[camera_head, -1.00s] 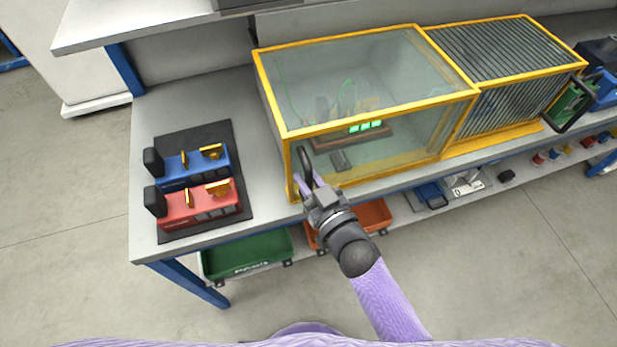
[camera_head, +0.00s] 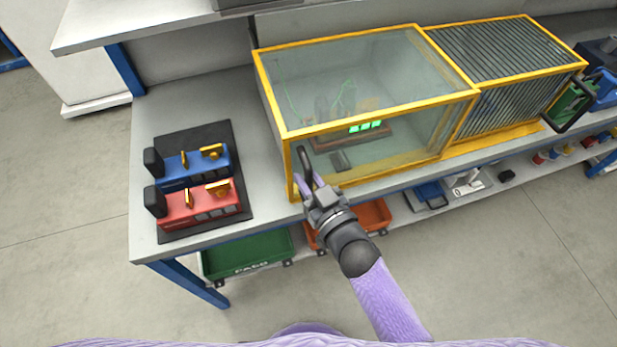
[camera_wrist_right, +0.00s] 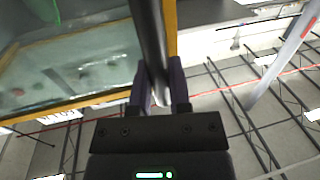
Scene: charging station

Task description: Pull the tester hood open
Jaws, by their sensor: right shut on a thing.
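The tester hood (camera_head: 365,70) is a clear box with a yellow frame on the grey bench. Its black bar handle (camera_head: 304,160) is at the front left corner. My right gripper (camera_head: 311,184) is at this handle. In the right wrist view, the dark handle (camera_wrist_right: 150,40) runs down between the two fingers of my right gripper (camera_wrist_right: 160,92), which are shut on it. The hood's yellow edge (camera_wrist_right: 170,25) is close beside the handle. Through the glass I see a board with green lit displays (camera_head: 365,127). My left gripper is not in view.
A blue unit (camera_head: 195,168) and a red unit (camera_head: 200,207) stand on a black mat (camera_head: 180,138) at left. A yellow-framed louvred box (camera_head: 505,50) adjoins the hood at right. Green (camera_head: 247,254) and orange (camera_head: 375,215) bins sit below the bench edge.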

